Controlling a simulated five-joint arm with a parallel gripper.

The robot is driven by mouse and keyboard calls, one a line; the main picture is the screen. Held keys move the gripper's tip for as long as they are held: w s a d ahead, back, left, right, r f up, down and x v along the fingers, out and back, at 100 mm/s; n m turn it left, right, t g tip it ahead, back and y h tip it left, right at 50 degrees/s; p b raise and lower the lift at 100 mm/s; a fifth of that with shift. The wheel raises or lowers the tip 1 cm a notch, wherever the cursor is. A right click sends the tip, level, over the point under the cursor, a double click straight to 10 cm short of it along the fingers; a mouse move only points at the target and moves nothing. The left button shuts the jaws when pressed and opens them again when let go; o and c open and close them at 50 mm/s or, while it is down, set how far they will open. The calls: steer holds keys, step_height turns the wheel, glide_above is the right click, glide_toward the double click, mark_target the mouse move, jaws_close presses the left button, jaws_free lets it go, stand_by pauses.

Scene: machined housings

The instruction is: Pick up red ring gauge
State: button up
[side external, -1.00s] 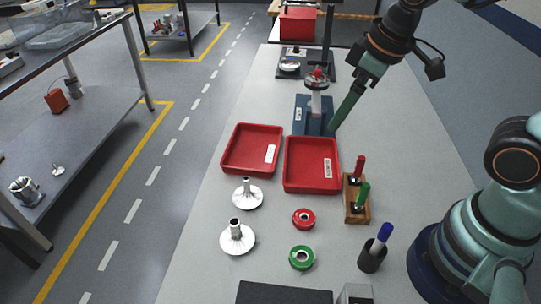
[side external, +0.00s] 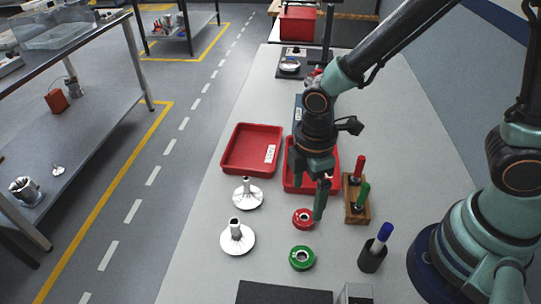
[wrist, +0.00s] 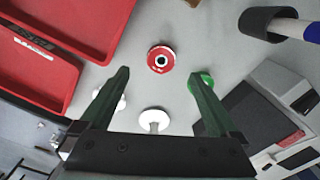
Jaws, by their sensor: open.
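The red ring gauge (side external: 303,219) lies flat on the grey bench in the side view, in front of the right red tray. My gripper (side external: 321,199) is above the bench, just right of and over the ring, partly overlapping its right edge in that view. In the wrist view the red ring gauge (wrist: 161,59) is ahead of my open, empty gripper (wrist: 161,78), between the lines of the two green fingers. A green ring gauge (side external: 302,257) lies in front of the red one; it shows partly behind the right finger in the wrist view (wrist: 203,82).
Two red trays stand behind, the left one (side external: 232,168) clear and the right one (side external: 292,184) partly hidden by my arm. A wooden plug-gauge stand (side external: 356,212) and a black pen cup (side external: 371,259) are to the right. Metal impellers (side external: 237,241) stand to the left.

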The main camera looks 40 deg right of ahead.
mark_target(304, 213)
steer(key=shift+a+f, duration=0.15)
steer(key=shift+f, duration=3)
jaws_close()
